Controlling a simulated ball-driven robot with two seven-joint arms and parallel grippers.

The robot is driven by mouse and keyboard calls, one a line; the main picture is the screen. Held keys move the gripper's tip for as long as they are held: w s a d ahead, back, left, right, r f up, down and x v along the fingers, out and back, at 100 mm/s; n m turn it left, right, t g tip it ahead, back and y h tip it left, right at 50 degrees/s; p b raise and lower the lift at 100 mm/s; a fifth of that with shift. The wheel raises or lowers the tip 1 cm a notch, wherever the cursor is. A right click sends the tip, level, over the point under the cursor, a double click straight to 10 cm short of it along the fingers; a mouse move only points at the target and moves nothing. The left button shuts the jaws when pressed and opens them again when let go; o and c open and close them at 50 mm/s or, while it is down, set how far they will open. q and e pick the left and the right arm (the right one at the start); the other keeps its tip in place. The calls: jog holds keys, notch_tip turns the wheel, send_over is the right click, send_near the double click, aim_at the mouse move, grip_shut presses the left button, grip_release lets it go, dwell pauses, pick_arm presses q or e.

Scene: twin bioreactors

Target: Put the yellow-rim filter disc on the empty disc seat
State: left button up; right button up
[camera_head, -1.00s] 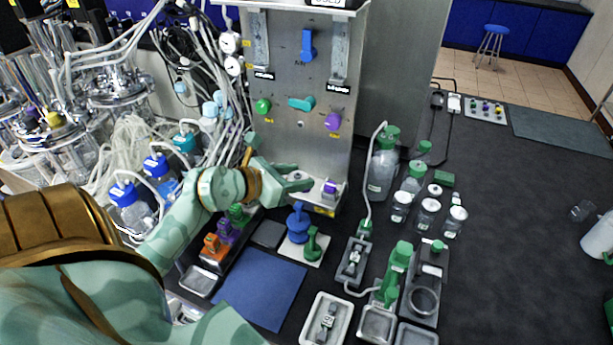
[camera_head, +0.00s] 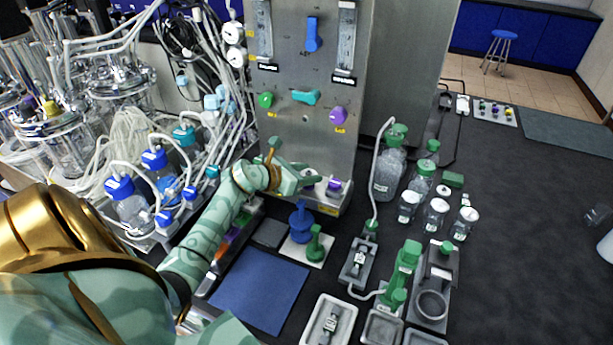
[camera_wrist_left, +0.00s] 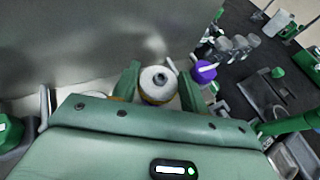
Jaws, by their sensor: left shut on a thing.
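The yellow-rim filter disc (camera_wrist_left: 158,84) is a round piece with a white top, a dark centre hole and a yellow-brown rim. In the left wrist view it sits between the two green fingers of my left gripper (camera_wrist_left: 160,88), which is shut on it. In the head view my left gripper (camera_head: 306,180) is low at the foot of the grey panel, just left of a purple-topped piece (camera_head: 333,185) on the metal ledge (camera_head: 326,206). I cannot make out the empty disc seat; the gripper and disc may cover it. My right gripper is not in view.
The upright grey panel (camera_head: 300,130) with coloured knobs stands close behind the gripper. Bottles and jars (camera_head: 408,205) are to the right. A blue mat (camera_head: 258,290) lies clear in front.

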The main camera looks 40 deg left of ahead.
pick_arm(q)
jog(key=shift+f, duration=0.3)
jog(key=shift+f+b, duration=0.5)
jog(key=shift+f, duration=0.15)
jog(key=o, duration=1)
jog(key=shift+c, duration=0.2)
jog(key=shift+r, duration=0.1)
